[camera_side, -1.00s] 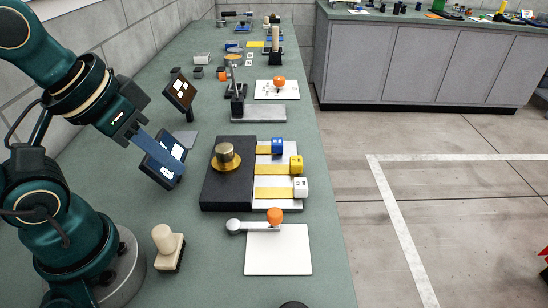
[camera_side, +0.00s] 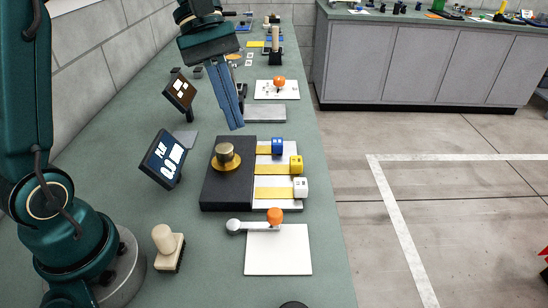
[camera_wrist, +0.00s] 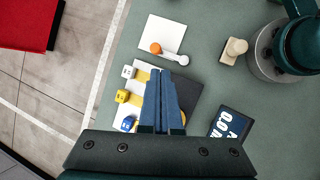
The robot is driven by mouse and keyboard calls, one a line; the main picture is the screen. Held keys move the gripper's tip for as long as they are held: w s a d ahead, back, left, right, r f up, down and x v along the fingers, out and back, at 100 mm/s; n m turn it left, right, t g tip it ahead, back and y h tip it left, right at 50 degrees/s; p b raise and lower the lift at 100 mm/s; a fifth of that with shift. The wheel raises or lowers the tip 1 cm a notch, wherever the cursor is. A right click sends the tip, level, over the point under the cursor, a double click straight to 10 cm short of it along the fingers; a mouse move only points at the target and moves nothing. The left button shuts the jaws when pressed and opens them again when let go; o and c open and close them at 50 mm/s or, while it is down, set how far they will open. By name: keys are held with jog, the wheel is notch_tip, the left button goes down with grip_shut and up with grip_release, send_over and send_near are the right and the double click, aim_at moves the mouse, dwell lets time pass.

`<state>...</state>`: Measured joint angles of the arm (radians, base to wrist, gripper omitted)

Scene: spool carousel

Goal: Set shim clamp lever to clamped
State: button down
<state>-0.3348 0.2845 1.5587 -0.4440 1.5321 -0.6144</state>
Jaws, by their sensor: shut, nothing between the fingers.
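A lever with a silver arm and an orange knob (camera_side: 275,215) lies beside a white plate (camera_side: 278,252) at the near end of the bench. Its arm runs left from the knob to a round silver pivot (camera_side: 233,225). The knob also shows in the wrist view (camera_wrist: 156,48), beyond my fingertips. A second orange-knobbed lever (camera_side: 279,80) is on a white plate farther back. No readable label tells which is the shim clamp lever. My gripper (camera_side: 237,127) is shut and empty, pointing down near the back edge of a black block (camera_side: 226,190), apart from both levers.
A tilted display (camera_side: 163,158) and a beige-handled stamp (camera_side: 168,245) stand to the left. Another small screen (camera_side: 180,93) is farther back. The bench ends at the right.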

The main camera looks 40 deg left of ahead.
jog(key=w+a+f+n+h, duration=0.2)
jog(key=w+a+f, duration=0.1)
jog(key=f, duration=0.1)
jog(key=n+g+h, duration=0.1)
jog(key=n, duration=0.1)
send_near(251, 191)
notch_tip(251, 191, up, 3)
jog(key=shift+w+a+f, duration=0.1)
jog(key=shift+w+f, duration=0.05)
jog(key=shift+f, duration=0.05)
jog(key=x, duration=0.9)
jog(key=shift+d+f, duration=0.15)
jog(key=shift+d, duration=0.25)
jog(key=d, duration=0.1)
jog(key=s+d, duration=0.1)
jog(key=d, duration=0.1)
jog(key=shift+d+f, duration=0.1)
jog(key=shift+d, duration=0.4)
